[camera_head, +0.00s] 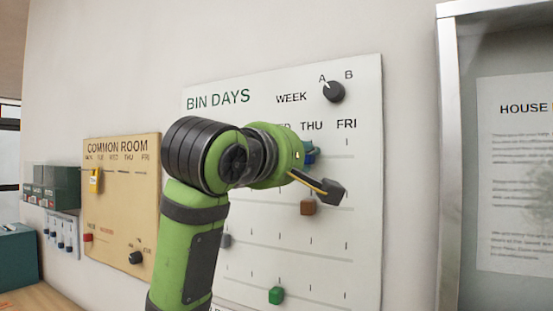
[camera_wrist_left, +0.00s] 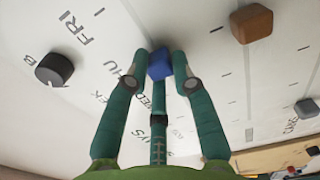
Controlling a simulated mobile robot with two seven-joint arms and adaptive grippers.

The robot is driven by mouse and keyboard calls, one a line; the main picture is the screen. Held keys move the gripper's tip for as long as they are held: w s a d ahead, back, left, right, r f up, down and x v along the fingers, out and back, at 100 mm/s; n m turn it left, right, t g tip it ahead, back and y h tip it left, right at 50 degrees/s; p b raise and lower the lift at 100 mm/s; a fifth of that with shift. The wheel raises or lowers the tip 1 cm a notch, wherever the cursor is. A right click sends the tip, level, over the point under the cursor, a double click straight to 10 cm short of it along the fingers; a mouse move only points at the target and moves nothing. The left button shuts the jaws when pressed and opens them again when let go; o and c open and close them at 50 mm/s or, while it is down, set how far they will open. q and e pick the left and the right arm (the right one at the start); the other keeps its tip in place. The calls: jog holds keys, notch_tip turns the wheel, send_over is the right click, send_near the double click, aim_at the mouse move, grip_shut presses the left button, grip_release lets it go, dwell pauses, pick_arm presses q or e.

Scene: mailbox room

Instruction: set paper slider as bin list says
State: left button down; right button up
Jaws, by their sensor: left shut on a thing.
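The white BIN DAYS board (camera_head: 235,85) hangs on the wall, with day columns and several slider rows. A blue slider (camera_wrist_left: 160,64) sits on the top row; in the head view only a bit of it (camera_head: 311,157) shows beside my gripper, near the THU column. My left gripper (camera_wrist_left: 160,60) is shut on the blue slider, its teal fingers on either side. A brown slider (camera_head: 308,208) is on the row below, a grey one (camera_head: 226,241) lower left, a green one (camera_head: 276,295) near the bottom. The week knob (camera_head: 334,92) points toward A. My arm hides the row names.
A tan COMMON ROOM board (camera_head: 121,200) with a yellow tag (camera_head: 95,181) and a small knob (camera_head: 136,257) hangs to the left. Dark green boxes (camera_head: 55,187) and hooks are further left. A metal-framed notice case (camera_head: 450,150) stands at the right.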

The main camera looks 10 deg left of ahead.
pick_arm(q)
jog(key=shift+d, duration=0.1)
jog(key=c, duration=1.2)
grip_release()
jog(key=shift+r, duration=0.1)
jog(key=shift+o, duration=0.8)
jog(key=v, duration=1.2)
pick_arm(e)
jog(key=shift+w+a, duration=0.2)
jog(key=shift+w, duration=0.3)
